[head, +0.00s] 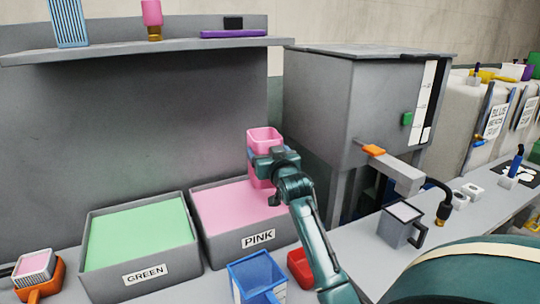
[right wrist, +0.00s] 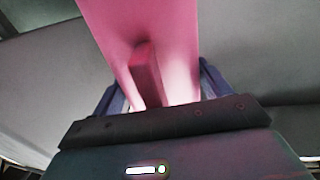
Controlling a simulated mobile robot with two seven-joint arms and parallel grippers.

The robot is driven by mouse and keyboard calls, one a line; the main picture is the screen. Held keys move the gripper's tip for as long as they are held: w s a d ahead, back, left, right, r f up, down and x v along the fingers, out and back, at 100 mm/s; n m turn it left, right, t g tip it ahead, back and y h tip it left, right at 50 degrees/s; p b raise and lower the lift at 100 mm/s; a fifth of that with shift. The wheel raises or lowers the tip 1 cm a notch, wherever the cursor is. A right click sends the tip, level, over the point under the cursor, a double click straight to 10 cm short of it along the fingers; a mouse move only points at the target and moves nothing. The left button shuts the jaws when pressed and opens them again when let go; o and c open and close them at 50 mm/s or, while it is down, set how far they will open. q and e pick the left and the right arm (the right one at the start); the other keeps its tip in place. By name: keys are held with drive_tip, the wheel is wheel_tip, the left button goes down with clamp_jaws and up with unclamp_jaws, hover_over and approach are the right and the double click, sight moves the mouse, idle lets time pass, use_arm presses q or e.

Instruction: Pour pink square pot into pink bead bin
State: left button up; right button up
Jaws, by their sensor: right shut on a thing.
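The pink square pot (head: 264,134) is near the back right corner of the pink bead bin in the head view. It looks about upright, its open top facing up; I cannot make out what is inside. My right gripper (head: 262,156) is shut on the pot, hiding part of its side. In the right wrist view the pot (right wrist: 125,30) and its handle-like bar stand between the fingers (right wrist: 155,90). The pink bead bin (head: 222,249) is a grey box labelled PINK with a pink fill. My left gripper is out of view.
A green bin (head: 150,285) stands left of the pink one. A blue container (head: 254,275) and a red one (head: 300,268) stand in front. A grey machine (head: 330,100) rises close right of the pot. A shelf (head: 150,48) hangs behind.

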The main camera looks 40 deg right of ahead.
sight(269, 144)
drive_tip(key=shift+r, duration=0.2)
drive_tip(key=shift+r, duration=1.4)
